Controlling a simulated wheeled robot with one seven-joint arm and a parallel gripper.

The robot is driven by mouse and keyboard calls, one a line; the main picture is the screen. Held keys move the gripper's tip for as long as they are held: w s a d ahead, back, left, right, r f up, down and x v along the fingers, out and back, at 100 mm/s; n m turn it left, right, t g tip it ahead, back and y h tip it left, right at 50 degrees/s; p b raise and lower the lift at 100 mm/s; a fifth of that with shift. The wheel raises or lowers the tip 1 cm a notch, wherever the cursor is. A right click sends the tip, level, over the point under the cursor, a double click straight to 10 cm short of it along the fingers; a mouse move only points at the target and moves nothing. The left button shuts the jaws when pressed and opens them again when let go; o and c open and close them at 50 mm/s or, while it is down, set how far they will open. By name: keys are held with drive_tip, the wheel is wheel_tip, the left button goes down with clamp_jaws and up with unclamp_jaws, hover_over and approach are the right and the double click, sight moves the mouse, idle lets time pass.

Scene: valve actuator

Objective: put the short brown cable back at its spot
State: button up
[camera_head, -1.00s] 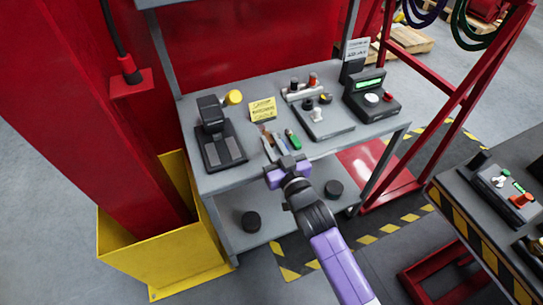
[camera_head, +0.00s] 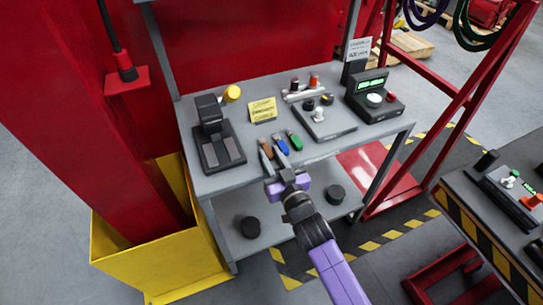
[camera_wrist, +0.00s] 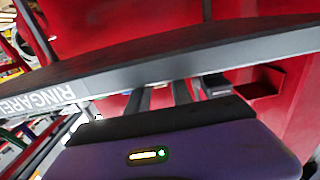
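I cannot make out a short brown cable in either view. In the head view, my gripper (camera_head: 287,181), with purple parts, is at the front edge of the grey workbench (camera_head: 225,182), close to the hand tools lying there.
Purple and green cables (camera_head: 470,30) hang at upper right.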

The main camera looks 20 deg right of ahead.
drive_tip(key=shift+o, duration=0.7)
drive_tip(key=shift+r, duration=0.15)
drive_tip(key=shift+s, duration=0.25)
drive_tip(key=s+b, duration=0.1)
drive_tip(key=s, duration=1)
drive_tip(key=shift+s+b, duration=0.25)
drive_tip(key=shift+b, duration=0.1)
drive_tip(key=shift+s, duration=0.1)
drive_tip(key=s+r+g, duration=0.1)
drive_tip(key=s+r, duration=0.1)
drive_tip(key=s, duration=1.3)
drive_tip(key=s+r+g, duration=0.2)
drive_tip(key=s+r, duration=0.1)
drive_tip(key=s, duration=1.3)
drive_tip(key=shift+s+r, duration=0.2)
drive_tip(key=shift+s, duration=0.05)
